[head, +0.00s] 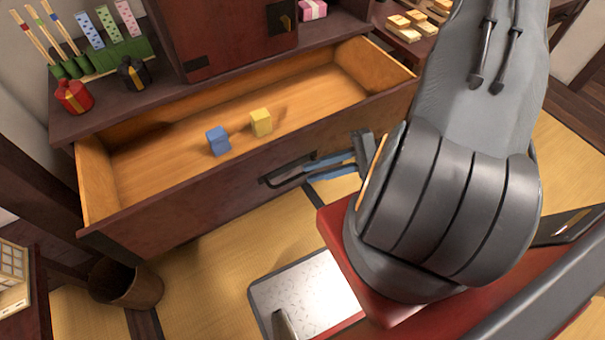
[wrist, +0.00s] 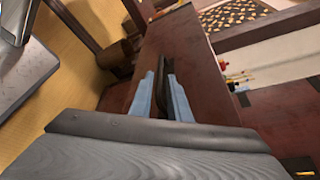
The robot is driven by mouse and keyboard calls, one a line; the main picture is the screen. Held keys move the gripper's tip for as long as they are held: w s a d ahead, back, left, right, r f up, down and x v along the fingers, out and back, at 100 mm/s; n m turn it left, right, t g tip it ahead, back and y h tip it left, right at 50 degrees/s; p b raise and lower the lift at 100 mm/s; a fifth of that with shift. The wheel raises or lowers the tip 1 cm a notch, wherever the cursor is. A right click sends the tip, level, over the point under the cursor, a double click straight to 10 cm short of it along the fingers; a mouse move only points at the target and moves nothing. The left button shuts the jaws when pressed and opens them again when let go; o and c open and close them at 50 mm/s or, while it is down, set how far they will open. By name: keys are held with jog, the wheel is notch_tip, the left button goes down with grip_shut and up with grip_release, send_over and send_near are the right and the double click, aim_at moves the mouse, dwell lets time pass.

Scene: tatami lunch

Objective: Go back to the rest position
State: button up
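My gripper (head: 325,167) is in front of the open drawer (head: 150,212), at its dark handle (head: 287,172). Its two blue fingers stand apart. In the wrist view the fingers of my gripper (wrist: 161,92) lie on either side of the dark handle (wrist: 163,80); I cannot tell whether they touch it. No loose object is held. The drawer is pulled out and holds a blue block (head: 218,141) and a yellow block (head: 261,122), both apart from my gripper.
A green rack (head: 105,60) with sticks and patterned strips, a red pot (head: 72,95) and a dark pot (head: 133,73) stand on the cabinet top. A brown bin (head: 128,285) stands on the tatami at lower left. Wooden pieces (head: 405,27) lie at upper right.

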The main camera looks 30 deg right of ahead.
jog(key=shift+v, duration=0.95)
jog(key=shift+r, duration=0.1)
jog(key=w+a+r+n+g+h, duration=0.1)
jog(key=a+r+n+h, duration=0.1)
jog(key=r+h, duration=0.3)
jog(key=w+a+r+n+g+h, duration=0.1)
jog(key=a+r+n+h, duration=0.1)
jog(key=r+n+h, duration=0.2)
jog(key=w+a+r+n+g+h+p, duration=0.1)
jog(key=a+r+n+h, duration=0.1)
jog(key=r+h, duration=0.4)
notch_tip(320, 180, up, 4)
jog(key=shift+w+f+n+g, duration=0.2)
jog(key=shift+w+n+g, duration=0.2)
jog(key=shift+n, duration=0.2)
